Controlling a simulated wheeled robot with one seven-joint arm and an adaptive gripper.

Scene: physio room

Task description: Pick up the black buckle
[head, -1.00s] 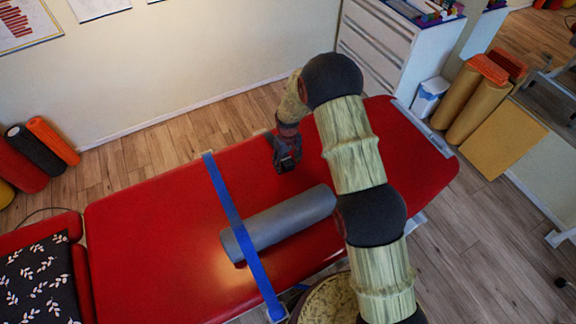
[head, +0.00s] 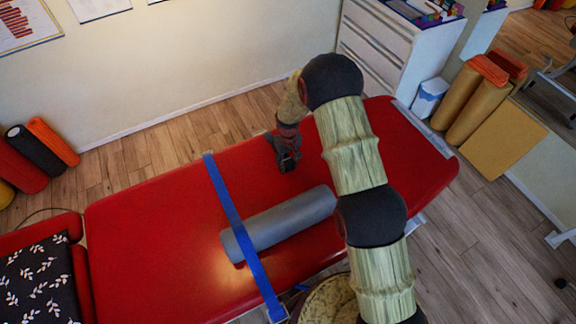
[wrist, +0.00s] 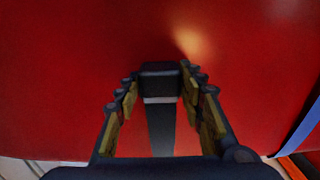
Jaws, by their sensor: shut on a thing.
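The black buckle (wrist: 160,70) shows in the wrist view between the fingertips of my gripper (wrist: 158,82). A dark strap-like length with a light band runs back from it toward the palm. My gripper is shut on the buckle, with a finger on each side. In the head view my gripper (head: 288,164) is low over the far side of the red treatment table (head: 150,220). The buckle cannot be told apart from the dark fingers there. Whether it touches the table is unclear.
A grey foam roller (head: 285,222) lies on the table nearer than my gripper. A blue strap (head: 228,213) crosses the table to the left. A white drawer cabinet (head: 385,45) stands behind at the right. The table's left part is clear.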

